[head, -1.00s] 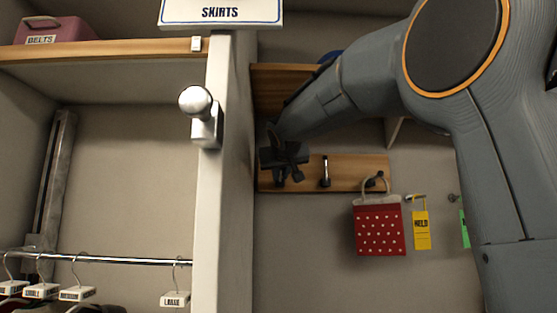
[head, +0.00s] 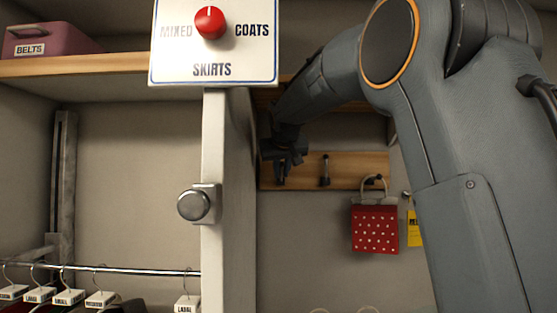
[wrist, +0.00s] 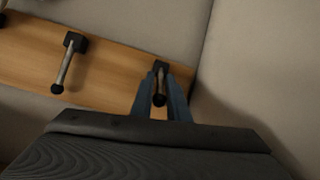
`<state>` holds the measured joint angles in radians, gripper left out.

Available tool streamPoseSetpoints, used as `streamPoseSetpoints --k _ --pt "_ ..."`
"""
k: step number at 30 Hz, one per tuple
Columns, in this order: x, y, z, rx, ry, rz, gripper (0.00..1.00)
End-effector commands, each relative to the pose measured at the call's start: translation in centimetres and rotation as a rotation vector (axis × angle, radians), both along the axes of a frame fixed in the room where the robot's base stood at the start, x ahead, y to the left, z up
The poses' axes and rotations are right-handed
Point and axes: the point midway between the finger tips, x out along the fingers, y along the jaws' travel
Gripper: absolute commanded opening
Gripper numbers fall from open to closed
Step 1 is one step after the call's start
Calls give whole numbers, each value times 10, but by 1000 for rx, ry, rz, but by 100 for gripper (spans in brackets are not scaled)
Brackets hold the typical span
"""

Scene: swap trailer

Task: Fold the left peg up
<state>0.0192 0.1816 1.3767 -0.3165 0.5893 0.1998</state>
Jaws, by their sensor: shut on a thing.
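A wooden peg board (head: 350,171) is fixed to the back wall, right of the pale partition. My gripper (head: 283,168) is at its left end and hides the left peg there. In the wrist view, the left peg (wrist: 160,86) has a dark mount and a dark ball tip, and lies between the two bluish fingers of my gripper (wrist: 160,98), which are shut on it. The middle peg (head: 325,170) is free; it also shows in the wrist view (wrist: 66,68). How far the left peg is tilted is hard to tell.
A red dotted bag (head: 375,228) hangs from the board's right peg, with a yellow tag (head: 414,229) beside it. The partition (head: 214,140) with a round metal knob (head: 193,205) stands close left of my gripper. A sign with a red dial (head: 210,22) is above.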

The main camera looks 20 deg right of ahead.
Motion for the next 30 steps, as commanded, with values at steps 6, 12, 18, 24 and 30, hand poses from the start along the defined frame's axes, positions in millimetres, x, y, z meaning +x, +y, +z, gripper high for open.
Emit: streamPoseSetpoints --k 6,12,18,24,30 --pt "-1 -8 5 13 52 -9 0" --pt "-2 -10 5 22 80 -12 0" --pt "-1 -11 5 25 92 -13 0" --pt "-1 -12 4 25 94 -14 0" --pt "-1 -11 4 26 93 -14 0"
